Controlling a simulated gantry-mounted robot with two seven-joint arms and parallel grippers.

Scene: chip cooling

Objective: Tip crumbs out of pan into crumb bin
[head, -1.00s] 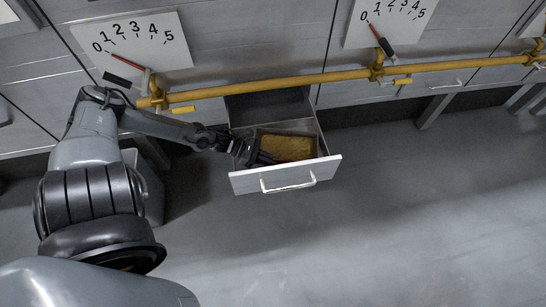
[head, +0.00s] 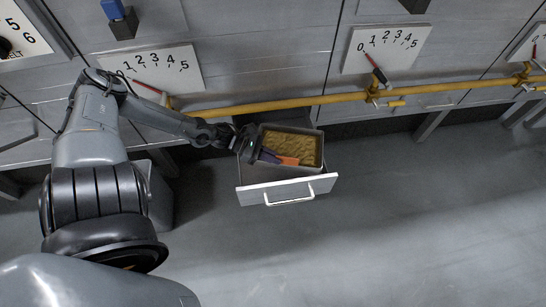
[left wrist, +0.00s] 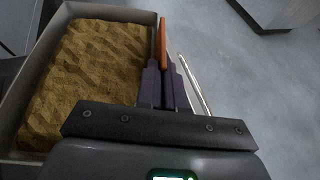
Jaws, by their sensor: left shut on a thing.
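The pan (head: 323,150) is a grey rectangular tray full of brown crumbs, above the open drawer and roughly level. It also shows in the left wrist view (left wrist: 18,128). My left gripper (head: 270,157) is at the pan's near side, its dark purple fingers shut on an orange grip piece (head: 289,161) along the near wall. In the left wrist view the fingers (left wrist: 164,85) close around the orange strip. A grey box-like bin (head: 158,195) stands on the floor beside my left arm, partly hidden; I cannot tell its contents. My right gripper is not in view.
The drawer front (head: 290,190) with its white handle sticks out below the pan. A yellow pipe (head: 290,107) with valves runs along the cabinets behind. Dial plates (head: 385,50) are on the cabinet faces. The grey floor in front is open.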

